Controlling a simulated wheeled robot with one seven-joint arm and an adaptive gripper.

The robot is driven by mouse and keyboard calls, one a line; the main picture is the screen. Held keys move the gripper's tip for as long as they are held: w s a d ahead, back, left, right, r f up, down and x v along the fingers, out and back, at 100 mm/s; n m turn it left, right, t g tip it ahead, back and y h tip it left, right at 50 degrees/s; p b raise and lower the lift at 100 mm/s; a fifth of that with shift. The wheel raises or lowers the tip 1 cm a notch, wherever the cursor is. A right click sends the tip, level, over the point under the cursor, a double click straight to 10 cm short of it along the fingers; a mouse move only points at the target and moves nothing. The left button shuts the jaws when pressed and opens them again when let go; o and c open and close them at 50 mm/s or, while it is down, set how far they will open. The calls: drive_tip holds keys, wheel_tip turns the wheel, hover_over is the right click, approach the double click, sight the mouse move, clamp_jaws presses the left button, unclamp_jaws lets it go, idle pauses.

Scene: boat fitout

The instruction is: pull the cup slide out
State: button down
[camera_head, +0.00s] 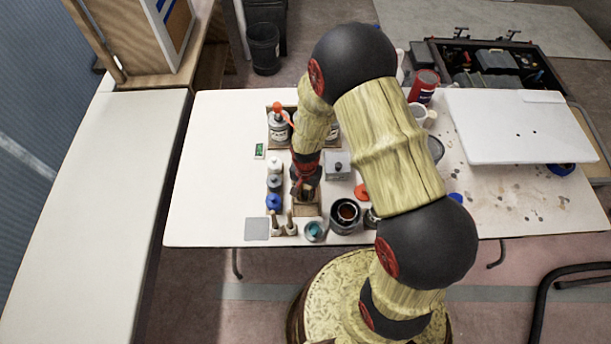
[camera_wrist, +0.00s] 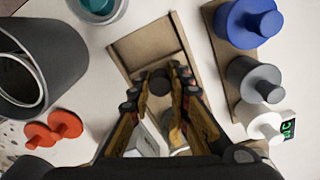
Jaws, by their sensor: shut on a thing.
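The cup slide (camera_wrist: 148,42) looks like a shallow wooden tray with a raised rim. In the wrist view it lies at upper centre, just beyond my fingertips. In the head view a small part of the slide (camera_head: 308,210) shows below my gripper (camera_head: 304,188). In the wrist view my gripper (camera_wrist: 162,76) points at the tray's near end. Its fingers are shut on a small dark, knob-like piece there. The fingers hide most of that piece and how it joins the tray. A pale cylinder shows partly between the fingers, lower down.
Blue, grey and white knobbed items (camera_wrist: 246,82) stand in a wooden rack to the right. A dark pot (camera_wrist: 52,62), orange discs (camera_wrist: 52,128) and a teal-filled cup (camera_wrist: 100,8) lie to the left. The table's left part (camera_head: 215,170) is clear.

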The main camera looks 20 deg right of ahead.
drive_tip(key=s, duration=0.1)
drive_tip(key=s+a, duration=0.1)
drive_tip(key=s, duration=0.3)
drive_tip(key=shift+s+a+p, duration=0.15)
drive_tip(key=shift+a+p, duration=0.15)
drive_tip(key=shift+a, duration=0.1)
drive_tip(key=c, duration=1.7)
unclamp_jaws()
drive_tip(key=shift+o, duration=0.3)
wheel_tip(320, 180, up, 12)
